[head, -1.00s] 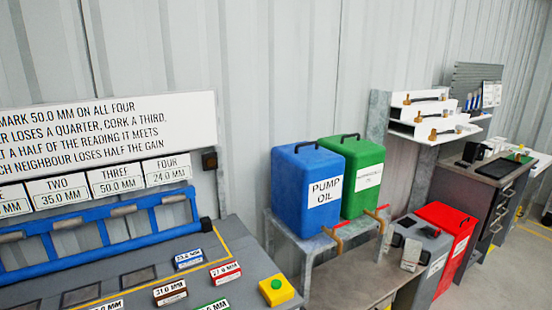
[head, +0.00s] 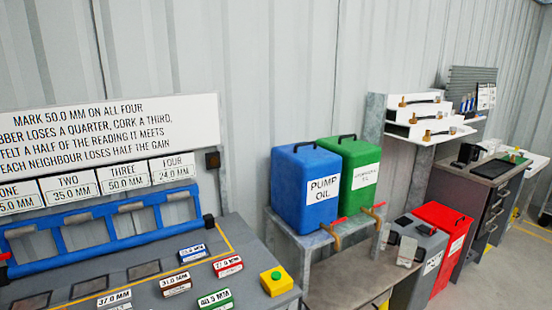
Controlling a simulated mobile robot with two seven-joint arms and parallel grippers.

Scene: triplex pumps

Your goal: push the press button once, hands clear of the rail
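The press button is a green round cap (head: 276,275) on a yellow box (head: 277,286) at the right front corner of the grey bench (head: 235,237). Nothing touches it in this view. The blue rail (head: 105,208) runs along the back of the bench, with grey rollers in its frame and nothing of mine on it in the part that shows. The rail's left end is cut off by the picture edge. Neither of my grippers shows in the head view.
Labelled blocks, including a red one (head: 228,266) and a green one (head: 216,300), lie left of the button. Right of the bench, a blue oil can (head: 306,190) and a green can (head: 352,170) stand on a stand. Number plates (head: 124,176) hang above the rail.

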